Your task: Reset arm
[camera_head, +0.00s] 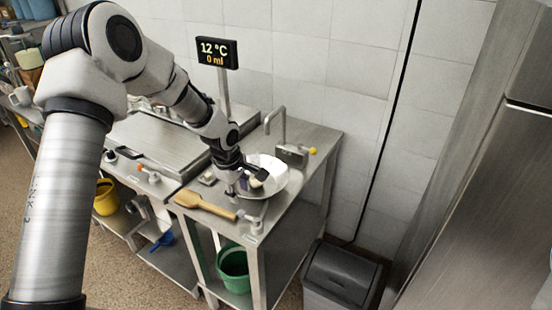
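My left arm comes in from the left and reaches across the steel counter. Its gripper (250,176) is over the left part of a white round bowl (278,180) near the counter's right end. A small pale item shows by the fingertips; I cannot tell whether it is held or lies in the bowl. The fingers are small and dark, and I cannot tell whether they are open or shut. My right gripper is not in view.
A wooden paddle (205,206) lies near the counter's front edge. A tap (282,130) and a display post (217,52) stand behind. Below are a green bucket (233,268) and a yellow bucket (106,198). A dark bin (340,275) stands right, before a steel cabinet (480,190).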

